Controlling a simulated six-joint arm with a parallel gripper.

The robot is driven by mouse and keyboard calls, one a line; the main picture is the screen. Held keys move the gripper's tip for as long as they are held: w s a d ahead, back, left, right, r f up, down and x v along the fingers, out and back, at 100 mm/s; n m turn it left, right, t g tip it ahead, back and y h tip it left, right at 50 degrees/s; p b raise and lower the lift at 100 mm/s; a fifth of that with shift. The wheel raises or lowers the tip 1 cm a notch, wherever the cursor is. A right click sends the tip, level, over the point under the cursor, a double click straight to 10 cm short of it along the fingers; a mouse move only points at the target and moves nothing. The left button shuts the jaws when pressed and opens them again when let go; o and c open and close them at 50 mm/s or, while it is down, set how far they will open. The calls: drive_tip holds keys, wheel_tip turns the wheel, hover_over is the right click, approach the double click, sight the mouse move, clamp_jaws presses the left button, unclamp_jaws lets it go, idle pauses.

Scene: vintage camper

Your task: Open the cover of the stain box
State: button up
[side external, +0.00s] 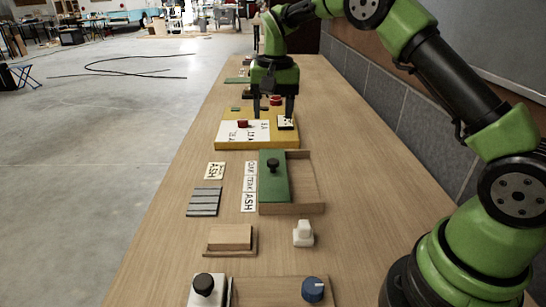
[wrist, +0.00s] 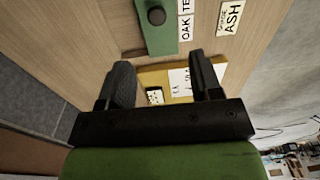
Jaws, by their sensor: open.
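A shallow wooden box (side external: 306,208) lies in the middle of the bench with a green cover (side external: 272,190) over its left part. The right part shows an open interior. A black knob (side external: 273,165) stands on the cover. I take this as the stain box; no label naming it is readable. The green cover (wrist: 160,40) and its knob (wrist: 156,16) also show at the top of the wrist view. My gripper (side external: 273,112) is open and empty, pointing down above a yellow board (side external: 222,142) beyond the box. Its two fingers (wrist: 160,62) are well apart, clear of the cover and knob.
The yellow board carries a red knob (side external: 243,124) and white labels. Label cards (side external: 249,187) and a grey slatted piece (side external: 204,202) lie left of the box. A wooden block (side external: 230,237), a white piece (side external: 303,233) and a blue knob (side external: 313,289) are nearer. A wall panel (side external: 390,110) borders the right.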

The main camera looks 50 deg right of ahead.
sight(273, 161)
drive_tip(key=shift+g, duration=0.3)
drive_tip(key=f, duration=0.9)
drive_tip(key=d+f, duration=0.1)
drive_tip(key=f, duration=0.3)
drive_tip(key=shift+w+f, duration=0.15)
drive_tip(key=shift+w, duration=0.25)
